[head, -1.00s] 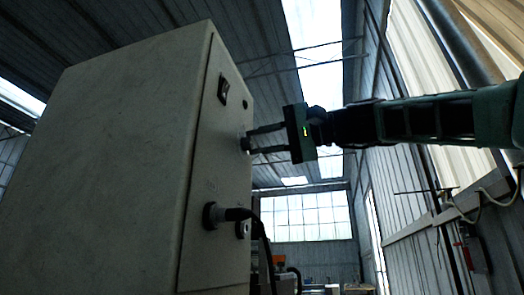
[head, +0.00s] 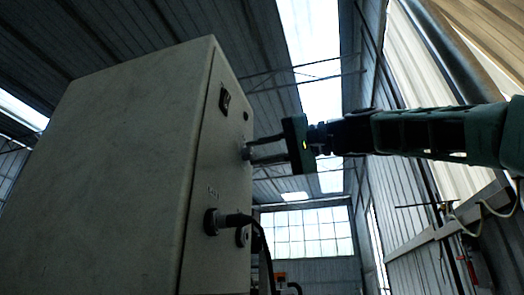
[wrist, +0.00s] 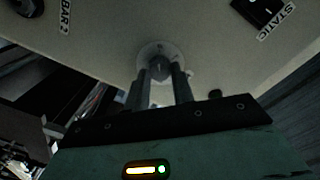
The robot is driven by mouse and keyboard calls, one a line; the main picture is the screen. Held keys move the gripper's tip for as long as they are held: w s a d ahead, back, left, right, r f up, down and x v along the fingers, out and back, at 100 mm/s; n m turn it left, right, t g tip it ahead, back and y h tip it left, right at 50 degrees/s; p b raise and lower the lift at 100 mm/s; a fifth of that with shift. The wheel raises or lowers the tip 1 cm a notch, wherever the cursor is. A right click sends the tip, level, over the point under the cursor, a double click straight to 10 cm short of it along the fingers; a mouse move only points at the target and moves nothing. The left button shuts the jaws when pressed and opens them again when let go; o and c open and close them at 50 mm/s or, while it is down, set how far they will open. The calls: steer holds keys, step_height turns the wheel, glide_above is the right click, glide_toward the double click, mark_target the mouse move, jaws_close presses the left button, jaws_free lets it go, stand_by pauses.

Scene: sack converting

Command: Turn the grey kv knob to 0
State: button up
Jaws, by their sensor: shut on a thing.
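The grey knob (wrist: 159,66) sits on a pale round dial on the front panel of a light grey cabinet (head: 130,160). In the wrist view my gripper (wrist: 160,76) has its two fingers on either side of the knob, shut on it. In the head view my gripper (head: 247,152) reaches in from the right, with its fingertips at the panel. The knob is mostly hidden there by the fingers. The dial's markings and the knob's pointer are too dark and small to read.
A black rocker switch (head: 225,100) is above the knob, labelled STATIC in the wrist view. A small dark round part (wrist: 215,94) is beside the fingers.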

steer(key=o, duration=1)
steer(key=b+v, duration=0.3)
steer(key=v, duration=1.4)
steer(key=shift+d+b, duration=0.2)
steer(key=shift+b, duration=0.15)
